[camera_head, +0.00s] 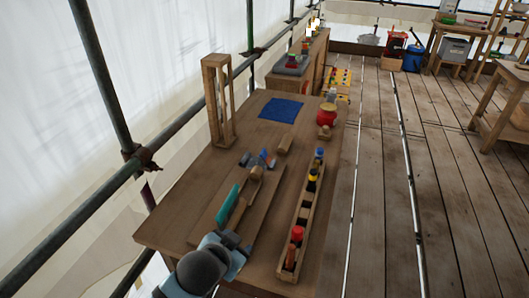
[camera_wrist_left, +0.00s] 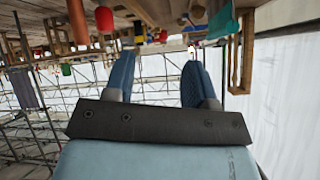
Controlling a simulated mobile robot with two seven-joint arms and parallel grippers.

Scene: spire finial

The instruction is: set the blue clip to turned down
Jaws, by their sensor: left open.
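Small blue pieces (camera_head: 263,156) stand at the far end of a wooden board on the bench in the head view. One of them may be the blue clip, but they are too small to tell which, or whether it is up or down. A teal plate (camera_head: 227,205) stands on the board nearer to me. My left gripper (camera_head: 233,238) is over the near end of the bench, short of the blue pieces. In the left wrist view its two blue fingers (camera_wrist_left: 158,65) are apart with nothing between them. My right gripper is not in view.
A wooden rack (camera_head: 302,215) with several coloured pieces runs along the bench's right side. A red pot (camera_head: 327,115) and a blue mat (camera_head: 281,110) lie farther back. A wooden frame (camera_head: 209,105) stands at the left edge. Scaffold poles run beyond it.

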